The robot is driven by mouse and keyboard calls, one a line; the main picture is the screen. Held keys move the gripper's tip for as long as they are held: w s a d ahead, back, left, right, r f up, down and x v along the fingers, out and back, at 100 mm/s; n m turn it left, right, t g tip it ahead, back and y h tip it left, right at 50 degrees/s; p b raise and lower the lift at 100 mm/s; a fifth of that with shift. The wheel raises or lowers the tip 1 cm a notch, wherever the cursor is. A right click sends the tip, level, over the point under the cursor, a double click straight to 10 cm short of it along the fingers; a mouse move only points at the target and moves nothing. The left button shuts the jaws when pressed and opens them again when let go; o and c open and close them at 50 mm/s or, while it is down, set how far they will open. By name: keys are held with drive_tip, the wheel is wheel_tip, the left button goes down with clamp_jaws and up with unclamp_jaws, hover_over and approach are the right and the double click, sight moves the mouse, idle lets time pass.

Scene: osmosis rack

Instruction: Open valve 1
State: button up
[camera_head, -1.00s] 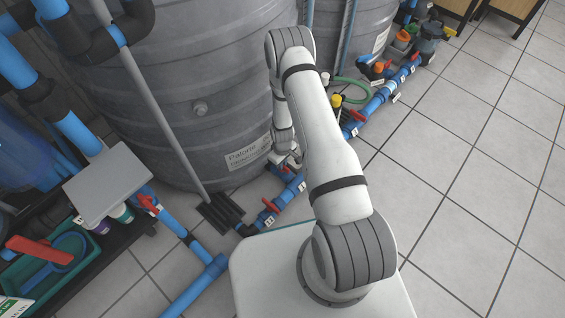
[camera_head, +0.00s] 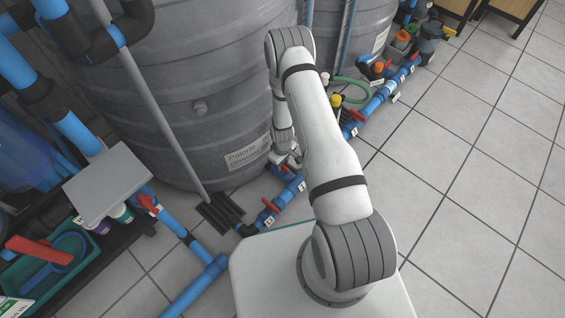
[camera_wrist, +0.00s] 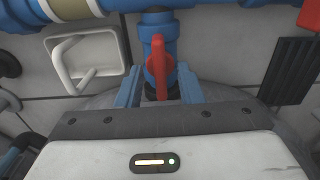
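A red valve handle (camera_wrist: 158,68) on a blue pipe fitting stands upright in the middle of the wrist view. My gripper (camera_wrist: 158,82) is open, with one blue finger on each side of the handle and a visible gap on both sides. In the head view my gripper (camera_head: 284,158) is low beside the large grey tank, partly hidden by the arm. A red handle (camera_head: 287,170) shows just below it on the blue floor pipe. Another red handle (camera_head: 269,205) sits nearer on the same line. The small labels are too blurred to tell which is valve 1.
Grey tanks (camera_head: 205,100) stand close behind the pipe line. A horizontal blue pipe (camera_wrist: 220,12) crosses the top of the wrist view, with a white square-rimmed part (camera_wrist: 85,58) at left and a black ribbed part (camera_wrist: 287,70) at right. Tiled floor (camera_head: 470,190) is clear at right.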

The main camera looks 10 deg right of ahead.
sight(282, 165)
wheel_tip(282, 165, up, 8)
drive_tip(key=p, duration=0.3)
drive_tip(key=shift+f, duration=0.1)
idle(0.3)
drive_tip(key=shift+s, duration=0.1)
